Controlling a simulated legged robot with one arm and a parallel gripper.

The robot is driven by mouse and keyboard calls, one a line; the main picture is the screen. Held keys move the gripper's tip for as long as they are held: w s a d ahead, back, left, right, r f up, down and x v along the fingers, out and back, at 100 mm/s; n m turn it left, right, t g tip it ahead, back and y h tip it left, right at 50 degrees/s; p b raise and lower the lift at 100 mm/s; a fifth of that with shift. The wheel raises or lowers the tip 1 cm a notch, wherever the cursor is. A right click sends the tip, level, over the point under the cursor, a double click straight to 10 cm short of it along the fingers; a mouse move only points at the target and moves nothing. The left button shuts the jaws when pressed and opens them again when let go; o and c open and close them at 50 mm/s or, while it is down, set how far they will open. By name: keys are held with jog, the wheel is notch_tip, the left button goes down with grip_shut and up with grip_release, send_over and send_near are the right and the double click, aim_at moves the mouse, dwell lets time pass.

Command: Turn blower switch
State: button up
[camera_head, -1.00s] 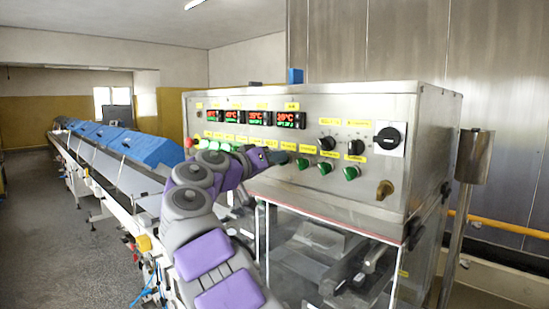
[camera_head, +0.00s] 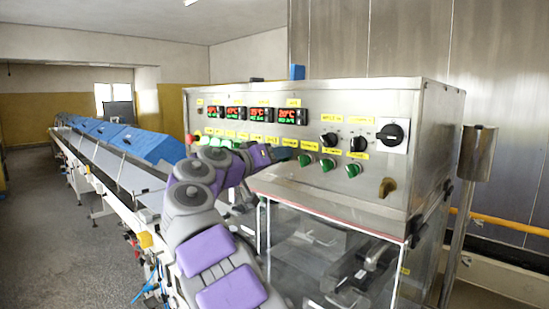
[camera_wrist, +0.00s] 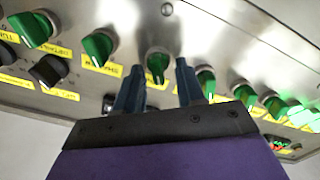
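The steel control panel (camera_head: 347,114) carries a row of green and black rotary switches. In the wrist view one green switch (camera_wrist: 158,62) stands between the two dark fingertips of my gripper (camera_wrist: 160,68), with a gap on both sides. The fingers are apart and hold nothing. Its yellow label is partly visible and I cannot read it, so I cannot tell whether this is the blower switch. In the head view my gripper (camera_head: 283,154) is at the panel face, left of three green switches (camera_head: 328,165), and my arm hides the switch in front of it.
Other green switches flank the fingers, one (camera_wrist: 98,46) to the left and one (camera_wrist: 206,84) to the right. Black knobs (camera_head: 392,134) and a brass handle (camera_head: 387,187) are on the panel's right. A clear enclosure (camera_head: 330,250) lies below. A conveyor (camera_head: 125,180) runs along the left.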

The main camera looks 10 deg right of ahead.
jog(key=shift+a, duration=0.1)
jog(key=p+v, duration=0.1)
jog(key=v, duration=1.6)
jog(key=shift+a+p, duration=0.2)
jog(key=shift+p, duration=0.15)
jog(key=s+d+f+g+y, duration=0.1)
jog(key=s+d+f+g, duration=0.25)
jog(key=d, duration=0.65)
jog(key=s+d+f+g+y, duration=0.1)
jog(key=s+d+f+g, duration=0.3)
jog(key=d, duration=0.7)
jog(key=s+d+f+n+g+y, duration=0.2)
jog(key=s+d+f+y, duration=0.25)
jog(key=s+f, duration=0.8)
jog(key=s+a+f+n+g+y, duration=0.1)
jog(key=s+a+f+y, duration=0.3)
jog(key=s+f, duration=0.4)
jog(key=s+a+f+n+g+y, duration=0.1)
jog(key=s+a+f+y, duration=0.3)
jog(key=s+f, duration=0.5)
jog(key=s+a+g, duration=0.1)
jog(key=s+a, duration=0.1)
jog(key=s, duration=0.4)
jog(key=shift+a+f+n, duration=0.3)
jog(key=shift+a, duration=0.1)
